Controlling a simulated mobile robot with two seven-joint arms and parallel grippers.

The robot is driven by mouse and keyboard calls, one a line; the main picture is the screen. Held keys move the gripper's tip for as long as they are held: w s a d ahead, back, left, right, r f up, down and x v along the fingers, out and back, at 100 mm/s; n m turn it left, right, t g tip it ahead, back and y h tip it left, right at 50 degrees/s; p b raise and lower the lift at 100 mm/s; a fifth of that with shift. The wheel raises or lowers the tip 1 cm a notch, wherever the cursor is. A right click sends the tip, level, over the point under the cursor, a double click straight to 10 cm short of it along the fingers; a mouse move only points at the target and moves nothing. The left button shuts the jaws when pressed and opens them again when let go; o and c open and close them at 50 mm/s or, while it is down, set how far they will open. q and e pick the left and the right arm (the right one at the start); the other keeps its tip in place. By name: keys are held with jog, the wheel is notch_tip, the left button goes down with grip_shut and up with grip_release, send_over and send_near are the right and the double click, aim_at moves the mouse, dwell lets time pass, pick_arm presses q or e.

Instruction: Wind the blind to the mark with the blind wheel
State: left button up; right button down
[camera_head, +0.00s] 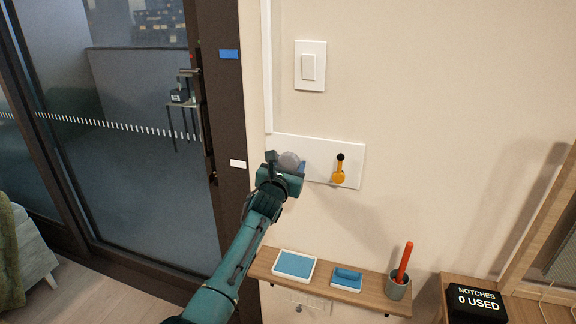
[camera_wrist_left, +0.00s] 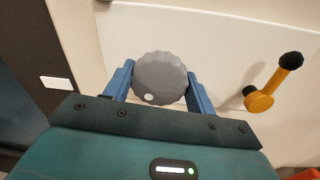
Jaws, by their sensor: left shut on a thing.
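The blind wheel is a grey scalloped knob (camera_wrist_left: 160,78) with a white dot at its lower left; it also shows in the head view (camera_head: 289,160) on a white wall plate (camera_head: 318,175). My left gripper (camera_wrist_left: 160,82) is shut on it, with a blue finger on each side. A blue mark (camera_head: 229,54) sits high on the dark door frame, and a white mark (camera_head: 238,163) sits lower on it. The blind itself I cannot make out. My right gripper is not in view.
An orange crank with a black knob (camera_head: 339,172) is on the plate, right of the wheel. Below, a wooden shelf (camera_head: 325,290) holds two blue-and-white trays and a cup with a red stick (camera_head: 404,263). A black box (camera_head: 477,299) reads "NOTCHES 0 USED". A light switch (camera_head: 310,66) is above.

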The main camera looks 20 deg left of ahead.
pick_arm(q)
jog(key=shift+n, duration=0.4)
jog(key=shift+c, duration=0.2)
